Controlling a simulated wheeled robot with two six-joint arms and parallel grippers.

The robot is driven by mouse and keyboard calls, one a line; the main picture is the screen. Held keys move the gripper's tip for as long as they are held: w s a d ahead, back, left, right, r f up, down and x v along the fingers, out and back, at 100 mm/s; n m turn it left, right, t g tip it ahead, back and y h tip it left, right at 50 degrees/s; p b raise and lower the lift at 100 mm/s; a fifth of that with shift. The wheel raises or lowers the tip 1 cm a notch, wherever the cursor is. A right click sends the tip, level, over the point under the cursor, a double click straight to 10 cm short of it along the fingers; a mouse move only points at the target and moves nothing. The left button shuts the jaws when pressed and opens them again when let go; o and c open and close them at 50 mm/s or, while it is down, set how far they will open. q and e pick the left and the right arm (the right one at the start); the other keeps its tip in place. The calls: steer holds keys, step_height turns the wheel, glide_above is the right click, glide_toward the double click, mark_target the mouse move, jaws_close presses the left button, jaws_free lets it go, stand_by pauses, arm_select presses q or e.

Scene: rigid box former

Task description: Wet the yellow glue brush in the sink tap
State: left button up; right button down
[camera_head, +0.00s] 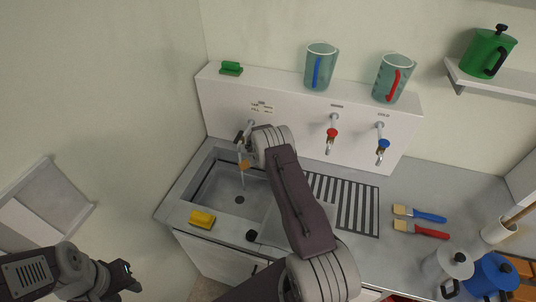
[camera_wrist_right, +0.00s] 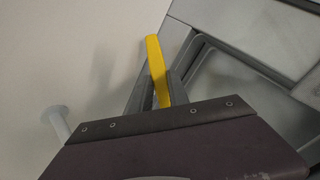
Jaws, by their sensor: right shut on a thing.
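The yellow glue brush shows in the right wrist view as a yellow handle (camera_wrist_right: 156,62) standing up between the fingers. My right gripper (camera_wrist_right: 160,90) is shut on it. In the head view my right arm reaches over the sink (camera_head: 238,197), with the gripper (camera_head: 243,139) close to the left tap on the back panel. A small orange-tan part (camera_head: 243,165), likely of the brush, hangs below it above the basin. The arm partly hides this tap, and I cannot tell whether water runs. My left gripper (camera_head: 130,276) is low at the left, away from the sink; its opening is unclear.
A yellow sponge (camera_head: 202,218) lies on the sink's front rim. Red (camera_head: 332,134) and blue (camera_head: 383,146) taps are to the right above the drainboard (camera_head: 357,205). Brushes with blue (camera_head: 428,216) and red (camera_head: 428,231) handles lie on the counter. Two jugs stand on the panel's ledge.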

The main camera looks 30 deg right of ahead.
steer(key=shift+d, duration=0.2)
steer(key=shift+s+d, duration=0.1)
steer(key=shift+d, duration=0.3)
steer(key=shift+a, duration=0.1)
steer(key=shift+a+b, duration=0.5)
steer(key=shift+b, duration=0.05)
steer(key=s+a+b, duration=0.1)
steer(key=s+b, duration=0.6)
steer(key=b, duration=0.3)
steer(key=shift+s+a+b, duration=0.25)
steer(key=shift+s+b, duration=0.05)
steer(key=shift+s, duration=0.05)
